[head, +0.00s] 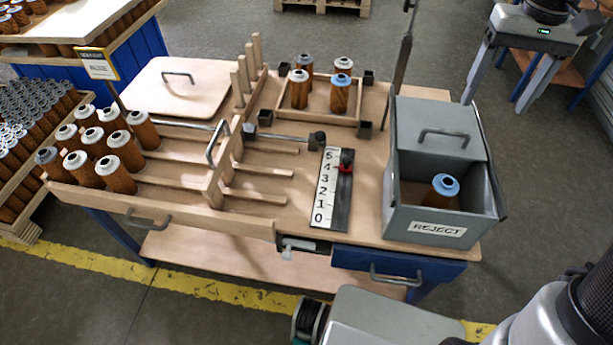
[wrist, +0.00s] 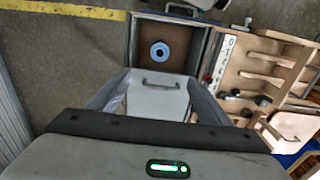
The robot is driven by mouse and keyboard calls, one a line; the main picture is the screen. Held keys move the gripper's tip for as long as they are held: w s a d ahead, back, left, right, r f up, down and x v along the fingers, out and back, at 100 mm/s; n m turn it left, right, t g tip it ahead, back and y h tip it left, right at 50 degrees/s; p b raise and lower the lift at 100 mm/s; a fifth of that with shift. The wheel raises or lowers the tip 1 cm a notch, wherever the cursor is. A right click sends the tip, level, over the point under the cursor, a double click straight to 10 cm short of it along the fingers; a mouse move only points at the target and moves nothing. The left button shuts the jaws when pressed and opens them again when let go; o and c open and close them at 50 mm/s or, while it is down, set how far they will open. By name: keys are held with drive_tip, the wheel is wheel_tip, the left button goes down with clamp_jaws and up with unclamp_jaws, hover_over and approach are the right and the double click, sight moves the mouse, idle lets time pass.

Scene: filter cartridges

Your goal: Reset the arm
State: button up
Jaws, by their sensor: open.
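My gripper (wrist: 160,76) shows in the wrist view as two grey fingers spread apart, open with nothing held between them. It is above the grey reject bin (head: 437,232), and the bin's lid (wrist: 150,102) with its handle shows between and below the fingers. The front of the bin is uncovered, and a blue-capped brown cartridge (head: 440,191) stands inside. That cartridge also shows in the wrist view (wrist: 160,51).
Several cartridges (head: 118,172) stand in a slotted wooden rack (head: 200,215) at left. A wooden tray (head: 322,112) at the back holds several more. A number gauge (head: 328,190) with a red slider lies mid-table. A thin dark post (head: 402,65) rises behind the bin.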

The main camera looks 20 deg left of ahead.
drive_tip(key=shift+r, duration=1.55)
drive_tip(key=s+r+m+t+p, duration=0.1)
drive_tip(key=s+r+p, duration=0.3)
drive_tip(key=s, duration=0.7)
drive_tip(key=s+r+m+t+p, duration=0.1)
drive_tip(key=s+r+t+p, duration=0.2)
drive_tip(key=s, duration=0.8)
drive_tip(key=shift+s+r+t+p, duration=0.35)
drive_tip(key=shift+t+p, duration=0.45)
drive_tip(key=shift+p, duration=0.25)
